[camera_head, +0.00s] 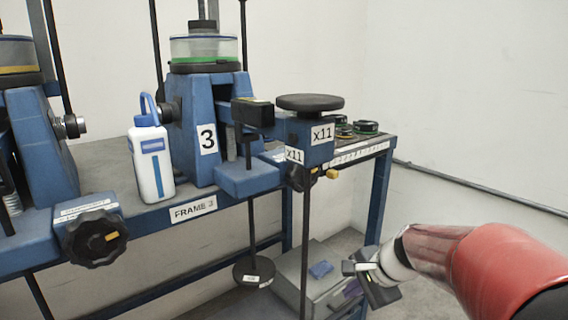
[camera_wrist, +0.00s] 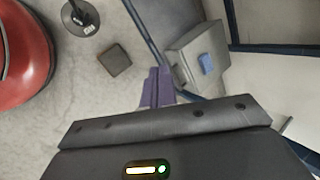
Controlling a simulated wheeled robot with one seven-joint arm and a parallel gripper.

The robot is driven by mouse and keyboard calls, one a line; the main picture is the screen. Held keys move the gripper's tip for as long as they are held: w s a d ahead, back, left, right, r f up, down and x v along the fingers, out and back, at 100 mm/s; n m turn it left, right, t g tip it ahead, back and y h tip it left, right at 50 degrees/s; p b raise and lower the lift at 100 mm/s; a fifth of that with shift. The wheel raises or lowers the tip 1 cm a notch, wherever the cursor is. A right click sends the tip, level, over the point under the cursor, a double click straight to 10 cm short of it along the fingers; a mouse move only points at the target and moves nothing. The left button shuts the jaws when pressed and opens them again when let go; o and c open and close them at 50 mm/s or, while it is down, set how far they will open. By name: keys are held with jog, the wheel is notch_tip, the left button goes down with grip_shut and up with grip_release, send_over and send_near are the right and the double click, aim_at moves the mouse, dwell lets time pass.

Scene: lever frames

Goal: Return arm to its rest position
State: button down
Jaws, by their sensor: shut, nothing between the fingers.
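My red arm reaches in from the right edge of the head view.
The blue bench (camera_head: 372,203) carries lever frame 3 (camera_head: 200,130), a white-blue bottle (camera_head: 151,160) and a round black pad (camera_head: 310,102). A grey box (camera_wrist: 197,55) with a blue cloth (camera_wrist: 206,64) stands on the floor. A hanging disc (camera_head: 254,271) is below the bench.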

jog(key=s+r+n+h, duration=0.2)
jog(key=s+n, duration=0.4)
jog(key=s, duration=0.4)
jog(key=s+r+n+t+h+p, duration=0.1)
jog(key=s+r+n+h, duration=0.1)
jog(key=s+n, duration=0.5)
jog(key=shift+s+d+r, duration=0.2)
jog(key=shift+s+r, duration=0.5)
jog(key=shift+s, duration=1.05)
